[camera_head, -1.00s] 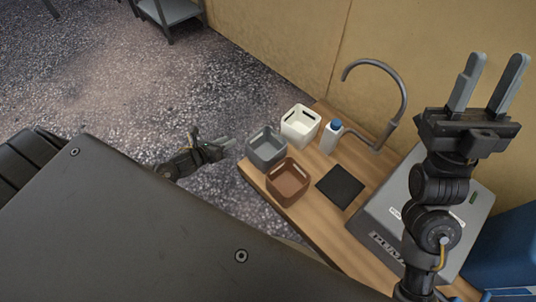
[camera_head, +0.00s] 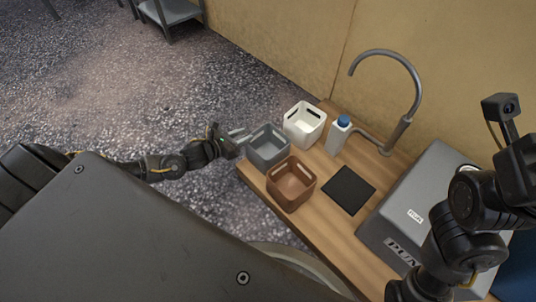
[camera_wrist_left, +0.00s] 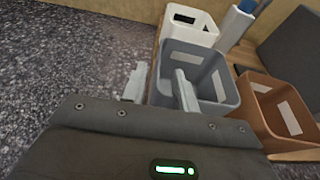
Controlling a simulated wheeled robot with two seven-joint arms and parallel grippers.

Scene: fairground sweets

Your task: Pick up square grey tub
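The square grey tub (camera_head: 270,156) stands on the wooden counter's left end, between a white tub (camera_head: 304,126) and a brown tub (camera_head: 290,186). It has slots in its walls and also shows in the left wrist view (camera_wrist_left: 218,88). My left gripper (camera_head: 239,136) is at the grey tub's left side. In the left wrist view its two fingers (camera_wrist_left: 160,87) are apart, one left of the tub, the other over its near-left rim. I cannot tell whether they touch the wall. My right arm is at the right edge; its fingers are out of frame.
A white bottle with a blue cap (camera_head: 339,134) stands near the tap (camera_head: 392,130). A black mat (camera_head: 347,190) and a grey case (camera_head: 420,205) lie further right on the counter (camera_head: 318,222). Left of the counter is open gravel floor.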

